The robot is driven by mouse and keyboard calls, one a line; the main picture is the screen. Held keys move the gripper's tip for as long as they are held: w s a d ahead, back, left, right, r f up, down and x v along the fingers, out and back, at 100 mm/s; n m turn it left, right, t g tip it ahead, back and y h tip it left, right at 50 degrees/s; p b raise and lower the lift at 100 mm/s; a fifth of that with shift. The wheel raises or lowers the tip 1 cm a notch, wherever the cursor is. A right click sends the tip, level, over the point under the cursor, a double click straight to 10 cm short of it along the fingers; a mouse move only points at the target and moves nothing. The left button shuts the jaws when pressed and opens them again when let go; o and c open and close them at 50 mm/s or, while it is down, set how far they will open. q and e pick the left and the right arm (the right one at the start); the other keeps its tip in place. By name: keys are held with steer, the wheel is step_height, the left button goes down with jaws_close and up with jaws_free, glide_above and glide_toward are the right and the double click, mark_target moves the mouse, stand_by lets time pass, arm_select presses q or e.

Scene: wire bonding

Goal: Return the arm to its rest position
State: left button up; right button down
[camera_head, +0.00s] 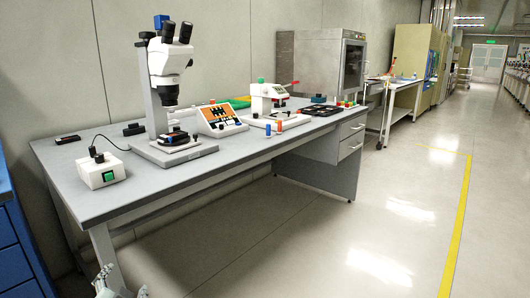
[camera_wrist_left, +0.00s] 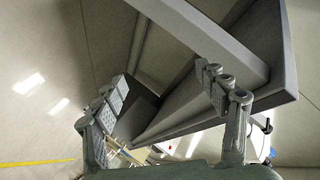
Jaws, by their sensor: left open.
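My left gripper (camera_head: 121,290) shows at the bottom left edge of the head view, in front of the near left leg of the workbench (camera_head: 75,172) and below its top. In the left wrist view its two fingers (camera_wrist_left: 165,98) are spread apart with nothing between them. Behind them I see the grey underside and a leg beam of the bench (camera_wrist_left: 210,40). I cannot tell the exact gap between the fingers and the bench. My right gripper shows in neither view.
The bench holds a microscope (camera_head: 167,70), a white box with a green switch (camera_head: 100,170), a control panel (camera_head: 219,119) and a small bonding machine (camera_head: 268,98). A blue cabinet (camera_head: 18,240) stands at the left edge. The floor (camera_head: 390,210) at the right is clear.

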arm_select(q)
steer(key=s+d+f+n+g+h, duration=0.1)
steer(key=s+d+f+g, duration=0.1)
steer(key=s+f, duration=0.5)
steer(key=s+d+f+n+g+h, duration=0.1)
steer(key=s+f+g, duration=0.4)
steer(key=s, duration=0.6)
steer(key=s+d+f+n+g+h, duration=0.1)
steer(key=s+d+f+g, duration=0.2)
steer(key=s+f, duration=0.6)
steer(key=shift+d+n+p, duration=0.2)
steer(key=shift+n+p, duration=0.2)
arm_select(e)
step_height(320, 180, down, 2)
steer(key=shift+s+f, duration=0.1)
arm_select(q)
steer(key=shift+w+f, duration=0.1)
